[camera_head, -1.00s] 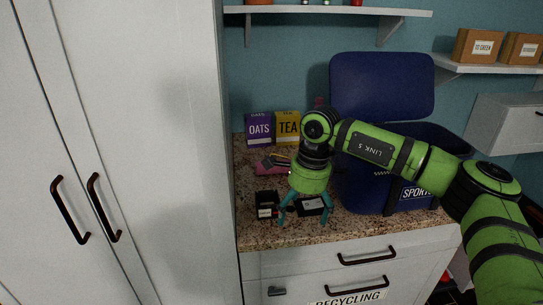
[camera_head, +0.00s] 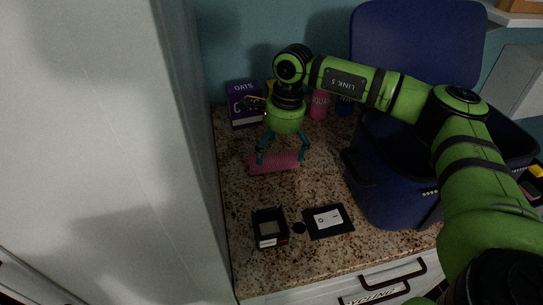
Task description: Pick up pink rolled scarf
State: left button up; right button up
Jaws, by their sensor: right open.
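The pink rolled scarf (camera_head: 274,163) lies on the speckled granite counter, left of the blue bin. My right gripper (camera_head: 281,158) points down over the scarf with its teal fingers spread, one toward each side of it. The fingers are open, and I cannot tell whether they touch the scarf. My left gripper is not in view.
A purple box (camera_head: 243,105) stands behind, at the back left of the counter (camera_head: 238,190). A large blue bin (camera_head: 385,185) with a raised lid is at right. A small black box (camera_head: 269,228) and a black card (camera_head: 328,221) lie in front. A white cabinet (camera_head: 110,130) walls the left.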

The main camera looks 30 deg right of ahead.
aim_at(275, 159)
jog(key=shift+s+a+f+p, duration=0.1)
jog(key=shift+a+f+p, duration=0.1)
jog(key=shift+f+p, duration=0.3)
jog(key=shift+s+a+f+p, duration=0.15)
jog(key=shift+f+p, duration=0.1)
jog(key=shift+f, duration=0.3)
jog(key=shift+w+f, duration=0.15)
jog(key=shift+f, duration=0.45)
jog(key=shift+w+f, duration=0.15)
jog(key=shift+f, duration=0.6)
jog(key=c, duration=1.2)
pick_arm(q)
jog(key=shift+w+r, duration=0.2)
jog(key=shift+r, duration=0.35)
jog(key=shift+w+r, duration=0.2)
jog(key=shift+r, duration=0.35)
pick_arm(e)
jog(key=shift+c, duration=0.5)
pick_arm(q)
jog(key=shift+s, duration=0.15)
